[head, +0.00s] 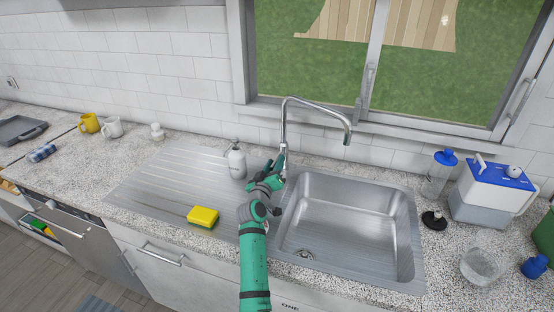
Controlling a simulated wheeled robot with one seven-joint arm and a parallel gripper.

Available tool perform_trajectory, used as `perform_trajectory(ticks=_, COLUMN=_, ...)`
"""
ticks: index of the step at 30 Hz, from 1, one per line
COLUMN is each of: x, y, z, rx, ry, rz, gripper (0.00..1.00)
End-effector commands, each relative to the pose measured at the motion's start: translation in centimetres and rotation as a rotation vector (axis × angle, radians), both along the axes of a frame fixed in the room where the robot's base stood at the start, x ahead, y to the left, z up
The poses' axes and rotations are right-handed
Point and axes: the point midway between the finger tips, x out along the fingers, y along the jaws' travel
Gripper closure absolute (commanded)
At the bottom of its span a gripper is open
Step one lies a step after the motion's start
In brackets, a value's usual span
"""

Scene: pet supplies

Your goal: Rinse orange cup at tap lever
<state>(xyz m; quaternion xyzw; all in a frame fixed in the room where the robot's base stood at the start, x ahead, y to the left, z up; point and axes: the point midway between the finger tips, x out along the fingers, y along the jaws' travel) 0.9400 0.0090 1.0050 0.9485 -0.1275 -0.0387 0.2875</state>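A yellow-orange mug (88,123), the nearest match for the orange cup, stands on the speckled counter at the far left by the wall. The tap (288,108) rises behind the sink, its spout arching right over the metal basin (345,215). My green arm reaches forward over the sink's left edge. My gripper (281,162) is at the tap's base, where the lever would be; the lever itself I cannot make out. The gripper is small and partly covered by my wrist, so its fingers and any contact with the tap are unclear. No cup shows at it.
A white mug (112,127) stands beside the yellow-orange one. A soap bottle (236,160) stands left of my gripper; a yellow sponge (203,217) lies on the drainboard (160,185). A blue-lidded container (490,190) and a clear bowl (479,266) are at right. The basin looks empty.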

Motion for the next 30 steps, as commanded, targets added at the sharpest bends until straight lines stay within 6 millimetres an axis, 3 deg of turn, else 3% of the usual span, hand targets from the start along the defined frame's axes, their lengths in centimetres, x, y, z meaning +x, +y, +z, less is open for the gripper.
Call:
perform_trajectory(ticks=9, x=2.9, y=-0.8, z=0.0, rx=0.001, ry=0.000, rz=0.001, gripper=0.68)
perform_trajectory(ticks=20, x=3.3, y=-0.8, z=0.0, rx=0.001, ry=-0.001, rz=0.001, gripper=0.68)
perform_trajectory(ticks=24, x=3.2, y=-0.8, z=0.0, rx=0.001, ry=-0.001, rz=0.001, gripper=0.99)
perform_trajectory(ticks=30, x=3.2, y=-0.7, z=0.0, rx=0.002, ry=0.001, rz=0.002, gripper=1.00)
